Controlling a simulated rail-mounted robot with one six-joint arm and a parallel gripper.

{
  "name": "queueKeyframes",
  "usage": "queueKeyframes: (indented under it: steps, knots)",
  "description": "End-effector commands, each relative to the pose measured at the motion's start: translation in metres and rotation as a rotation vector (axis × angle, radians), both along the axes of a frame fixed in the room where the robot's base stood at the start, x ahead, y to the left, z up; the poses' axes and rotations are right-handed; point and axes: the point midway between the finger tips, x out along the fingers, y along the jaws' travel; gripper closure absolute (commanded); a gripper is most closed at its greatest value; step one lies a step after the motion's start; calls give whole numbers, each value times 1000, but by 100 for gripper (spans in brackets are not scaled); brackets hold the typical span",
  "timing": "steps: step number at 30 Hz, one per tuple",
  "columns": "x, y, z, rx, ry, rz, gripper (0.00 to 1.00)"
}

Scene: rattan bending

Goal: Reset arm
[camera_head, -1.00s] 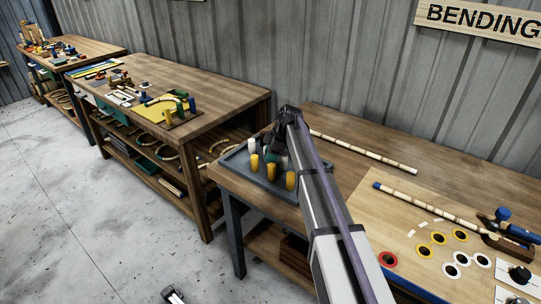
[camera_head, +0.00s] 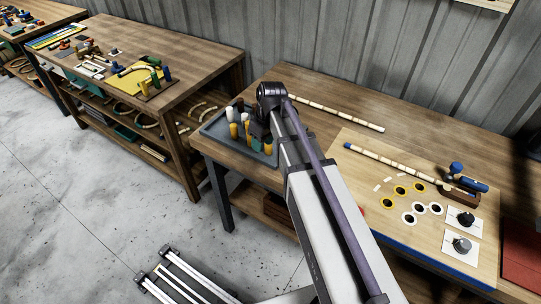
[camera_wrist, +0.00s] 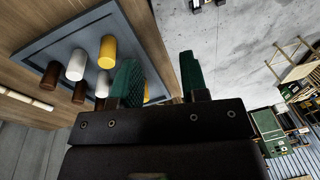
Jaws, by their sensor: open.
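My gripper (camera_wrist: 158,82) shows in the wrist view with its two green finger pads apart and nothing between them. The left pad overlaps the grey tray (camera_wrist: 127,29) and hides part of the pegs on it; the right pad shows against the floor. In the head view my arm reaches up from the bottom to the tray (camera_head: 213,129) at the table's left end. My gripper (camera_head: 257,136) is partly hidden there behind the arm. Brown, white and yellow pegs stand in the tray, such as a white peg (camera_wrist: 76,65) and a yellow peg (camera_wrist: 107,52).
A long rattan rod (camera_head: 340,114) lies at the back of the table. A second rod (camera_head: 395,161) lies on the light board (camera_head: 365,150), with ringed holes, knobs (camera_head: 466,218) and a blue-handled tool (camera_head: 467,175) nearby. Another workbench (camera_head: 190,75) stands at the left.

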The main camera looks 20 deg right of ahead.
Motion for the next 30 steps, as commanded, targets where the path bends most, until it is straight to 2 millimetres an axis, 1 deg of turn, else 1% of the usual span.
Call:
queueKeyframes:
  steps: [1, 3, 4, 6, 7, 9, 12, 30]
  knots:
    - [-61, 7, -1, -42, 26, -140, 59]
    - [-107, 9, -2, -98, 50, -344, 59]
    - [-121, 9, -2, -116, 56, -411, 59]
    - [-140, 8, -2, -143, 60, -519, 59]
    - [-143, 8, -2, -149, 60, -544, 59]
    - [-143, 8, -2, -154, 61, -567, 59]
    - [-140, 8, -2, -152, 61, -566, 59]
    - [-140, 8, -2, -151, 61, -564, 59]
